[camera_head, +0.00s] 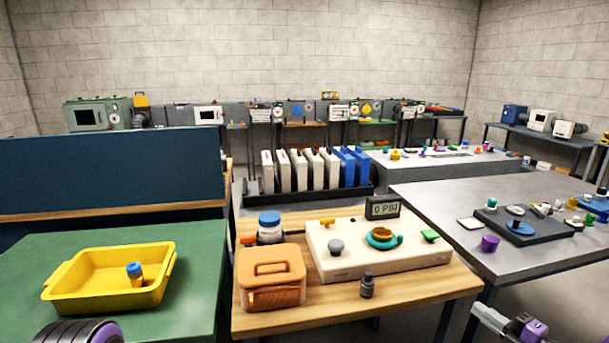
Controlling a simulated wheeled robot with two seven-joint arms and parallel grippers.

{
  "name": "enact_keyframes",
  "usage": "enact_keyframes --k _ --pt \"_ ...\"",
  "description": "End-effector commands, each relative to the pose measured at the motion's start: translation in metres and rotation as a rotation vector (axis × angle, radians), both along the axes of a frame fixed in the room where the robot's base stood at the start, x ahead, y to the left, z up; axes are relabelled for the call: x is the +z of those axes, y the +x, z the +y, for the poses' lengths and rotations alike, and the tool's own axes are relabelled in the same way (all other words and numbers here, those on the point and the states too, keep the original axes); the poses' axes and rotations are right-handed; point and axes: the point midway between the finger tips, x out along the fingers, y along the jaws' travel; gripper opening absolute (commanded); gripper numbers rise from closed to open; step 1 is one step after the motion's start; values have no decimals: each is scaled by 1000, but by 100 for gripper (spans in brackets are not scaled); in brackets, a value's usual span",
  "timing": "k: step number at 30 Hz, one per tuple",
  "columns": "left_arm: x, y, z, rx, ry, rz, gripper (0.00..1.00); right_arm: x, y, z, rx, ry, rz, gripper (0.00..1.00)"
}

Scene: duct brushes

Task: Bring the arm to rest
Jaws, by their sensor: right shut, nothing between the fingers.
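My right gripper (488,315) shows at the bottom right edge, grey with purple parts behind it. It is shut and empty, in front of the grey table and to the right of the wooden table. It appears apart from both. The rest of the right arm is cut off by the picture's edge. A black and purple rounded part at the bottom left looks like my left arm; the left gripper is not visible.
A yellow tray (70,292) holding a blue-capped bottle (134,273) sits on a green table (200,265). The wooden table (400,298) carries an orange case (270,285), a cream board (335,262) and a small dark bottle (367,286). The grey table (435,207) stands right.

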Motion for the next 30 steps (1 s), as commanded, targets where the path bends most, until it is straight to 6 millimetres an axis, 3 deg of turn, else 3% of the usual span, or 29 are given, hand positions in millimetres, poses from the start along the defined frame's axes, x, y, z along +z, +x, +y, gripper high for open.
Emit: enact_keyframes --k 5,11,14,16,17,20,24,27,30 --pt "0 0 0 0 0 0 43 -5 3 -11 -107 202 80 0" --pt "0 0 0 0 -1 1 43 -22 8 -13 -308 600 209 0" --pt "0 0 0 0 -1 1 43 -50 3 -5 -454 860 309 0" --pt "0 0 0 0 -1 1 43 -82 -9 6 -594 1068 392 0" --pt "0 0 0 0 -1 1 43 -101 -19 14 -670 1162 434 0" --pt "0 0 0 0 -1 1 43 -168 -72 45 -978 1437 557 0" --pt "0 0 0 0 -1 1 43 -235 -171 86 -1369 1561 657 0" --pt "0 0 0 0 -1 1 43 -262 -235 109 -1542 1482 735 0" --pt "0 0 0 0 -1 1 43 -277 -277 129 -1598 1392 835 0"
